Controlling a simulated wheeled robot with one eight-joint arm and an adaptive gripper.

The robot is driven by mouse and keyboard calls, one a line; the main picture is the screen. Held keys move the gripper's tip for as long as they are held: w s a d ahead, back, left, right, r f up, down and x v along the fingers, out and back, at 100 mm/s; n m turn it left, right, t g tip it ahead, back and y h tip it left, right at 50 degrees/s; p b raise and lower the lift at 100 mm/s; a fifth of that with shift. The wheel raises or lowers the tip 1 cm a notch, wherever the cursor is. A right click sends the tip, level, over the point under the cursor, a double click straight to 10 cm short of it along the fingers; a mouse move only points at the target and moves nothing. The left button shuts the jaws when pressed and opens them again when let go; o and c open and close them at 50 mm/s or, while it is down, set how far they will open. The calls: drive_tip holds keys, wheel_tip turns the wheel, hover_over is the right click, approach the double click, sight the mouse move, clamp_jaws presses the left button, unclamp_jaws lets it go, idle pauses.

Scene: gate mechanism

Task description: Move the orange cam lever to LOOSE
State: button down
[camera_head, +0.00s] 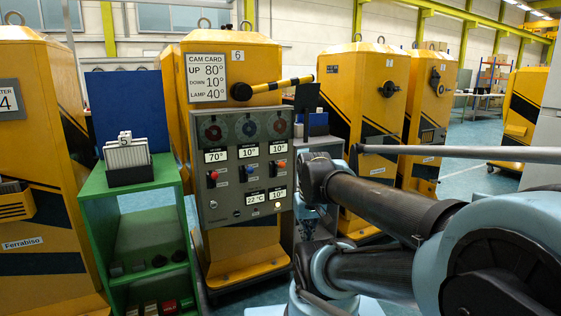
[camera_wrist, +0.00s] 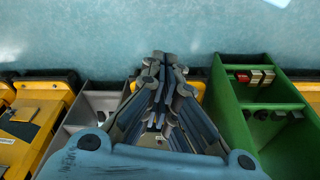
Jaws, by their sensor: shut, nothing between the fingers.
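In the head view the yellow cabinet (camera_head: 230,62) marked 6 carries a black-and-yellow striped arm (camera_head: 275,86) on a black pivot, pointing right and slightly up. Below it is a grey control panel (camera_head: 235,187) with three dials, small displays and red and blue knobs. A cam card (camera_head: 206,78) above reads UP 80°, DOWN 10°, LAMP 40°. My gripper (camera_wrist: 166,72) is shut and empty in the wrist view, over the floor and apart from the furniture. My arm covers the right foreground of the head view.
A green shelf unit (camera_head: 128,192) holds a box of cards (camera_head: 126,155) left of the panel; it also shows in the wrist view (camera_wrist: 230,110). A grey shelf (camera_wrist: 85,105) is left of my gripper there. More yellow cabinets (camera_head: 362,90) stand right. Blue floor (camera_wrist: 160,30) is clear beyond the fingertips.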

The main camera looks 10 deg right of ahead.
drive_tip(key=w+a+r+n+t, duration=0.1)
drive_tip(key=w+r, duration=0.7)
drive_tip(key=w, duration=0.6)
drive_tip(key=w+a+r+n+t, duration=0.1)
drive_tip(key=w+r+n, duration=0.1)
drive_tip(key=w+r, duration=0.6)
drive_tip(key=w+r+n+t, duration=0.1)
drive_tip(key=w+r, duration=0.7)
drive_tip(key=w, duration=1.2)
drive_tip(key=shift+w+a+r, duration=0.35)
drive_tip(key=shift+a, duration=0.05)
hover_over(278, 167)
drive_tip(key=s+a, duration=0.1)
wheel_tip(278, 167, down, 9)
drive_tip(key=shift+s+d+f, duration=0.2)
drive_tip(key=shift+f, duration=0.4)
drive_tip(key=shift+s+d+f, duration=0.15)
drive_tip(key=shift+s+f, duration=0.1)
drive_tip(key=shift+f, duration=0.35)
drive_tip(key=shift+s+d+f, duration=0.2)
drive_tip(key=shift+f, duration=0.4)
